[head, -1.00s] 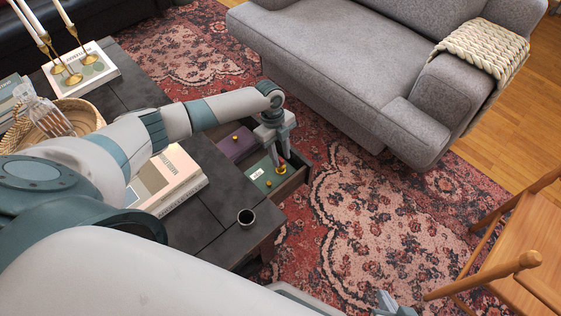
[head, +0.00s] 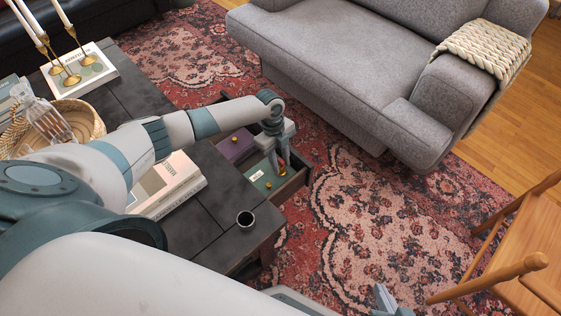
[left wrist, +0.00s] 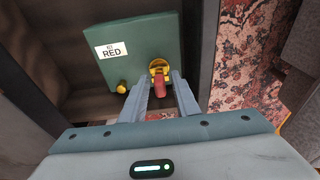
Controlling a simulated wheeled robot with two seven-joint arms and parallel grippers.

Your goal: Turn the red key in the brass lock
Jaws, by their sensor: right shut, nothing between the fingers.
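A green box (left wrist: 135,45) with a white label reading RED lies in an open drawer; it shows in the head view (head: 262,176) too. The brass lock (left wrist: 158,67) is on its edge, with the red key (left wrist: 160,86) at it. My left gripper (left wrist: 163,80) is open, its fingers on either side of the key, with a gap that looks narrow. In the head view my left gripper (head: 281,167) points down at the box and hides most of the key. My right gripper (head: 384,298) is shut and empty at the bottom edge.
The drawer's wall (head: 296,184) stands close to the left fingers. A purple box (head: 236,146) lies beside the green one. A grey sofa (head: 335,65) stands behind; open rug lies right.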

